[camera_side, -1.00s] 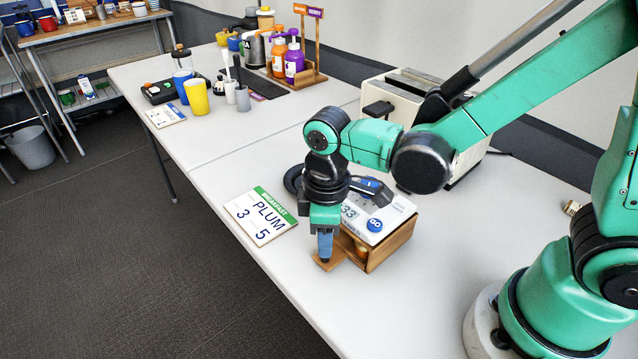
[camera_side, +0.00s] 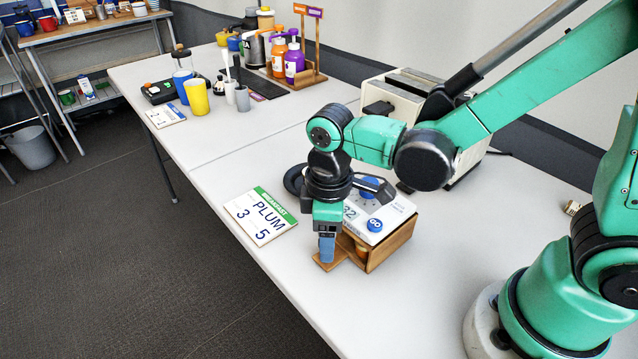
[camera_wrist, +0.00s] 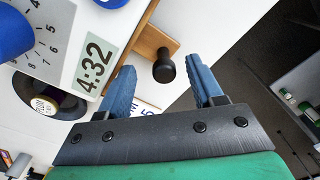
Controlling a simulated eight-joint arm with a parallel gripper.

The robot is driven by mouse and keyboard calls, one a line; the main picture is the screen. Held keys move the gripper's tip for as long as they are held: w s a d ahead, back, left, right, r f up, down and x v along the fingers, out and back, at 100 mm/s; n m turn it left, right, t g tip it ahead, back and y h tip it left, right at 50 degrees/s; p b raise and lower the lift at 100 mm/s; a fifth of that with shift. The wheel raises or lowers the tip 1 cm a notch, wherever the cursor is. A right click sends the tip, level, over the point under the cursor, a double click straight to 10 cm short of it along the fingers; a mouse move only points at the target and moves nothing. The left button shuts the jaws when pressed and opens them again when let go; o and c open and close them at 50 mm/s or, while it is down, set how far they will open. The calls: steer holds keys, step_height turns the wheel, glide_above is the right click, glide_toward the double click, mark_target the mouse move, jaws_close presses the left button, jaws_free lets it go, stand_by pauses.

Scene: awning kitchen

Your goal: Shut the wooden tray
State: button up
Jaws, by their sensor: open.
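The wooden tray (camera_side: 330,262) sticks out at the front of a wooden housing (camera_side: 392,247) under a white machine (camera_side: 390,215). In the wrist view, the tray's wooden front (camera_wrist: 150,40) shows with a black knob (camera_wrist: 164,70). My gripper (camera_side: 327,260) points down over the tray's outer end and hides part of it in the side view. In the wrist view, my gripper (camera_wrist: 161,64) is open, with one blue finger on each side of the knob in the picture. I cannot tell whether either finger touches it.
The machine has a display (camera_wrist: 95,65) reading 4:32. A toaster (camera_side: 405,100) stands behind. The table's front edge is clear.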

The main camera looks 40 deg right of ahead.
steer(key=shift+r, duration=2.7)
steer(key=shift+d, duration=0.1)
steer(key=d+r+m+t, duration=0.1)
steer(key=d+m+t, duration=0.1)
steer(key=d+m, duration=0.1)
steer(key=d+r+m+t, duration=0.1)
steer(key=d+m+t, duration=0.1)
steer(key=d+m, duration=0.1)
steer(key=d+r+m+t, duration=0.2)
steer(key=d+m+t, duration=0.1)
steer(key=shift+s+d, duration=0.15)
steer(key=shift+s, duration=0.15)
